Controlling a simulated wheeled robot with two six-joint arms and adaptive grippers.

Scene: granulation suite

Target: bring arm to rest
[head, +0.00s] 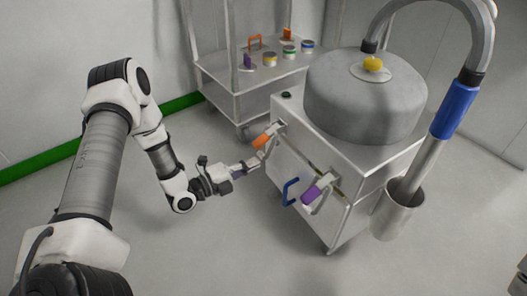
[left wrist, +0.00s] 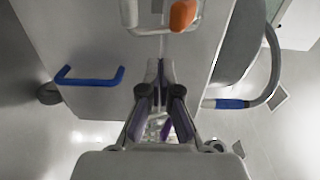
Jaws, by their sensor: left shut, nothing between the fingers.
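My left arm comes in from the left in the head view, and its gripper (head: 251,163) is in front of the steel cabinet (head: 345,166), just below its orange-handled latch (head: 266,138). The gripper is shut and holds nothing. In the left wrist view its fingers (left wrist: 160,68) come together near the cabinet's face, with the orange handle (left wrist: 183,15) beyond them at the top and a blue pull handle (left wrist: 90,77) to the left. I cannot tell whether the fingertips touch the cabinet. My right gripper is not in view.
A purple-handled latch (head: 316,192) and the blue handle (head: 289,193) stick out from the cabinet. On top sits a grey round vessel (head: 350,105). A blue-gripped hose wand (head: 455,108) stands in a metal cup (head: 397,217). A trolley (head: 225,75) stands behind. Floor at front is clear.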

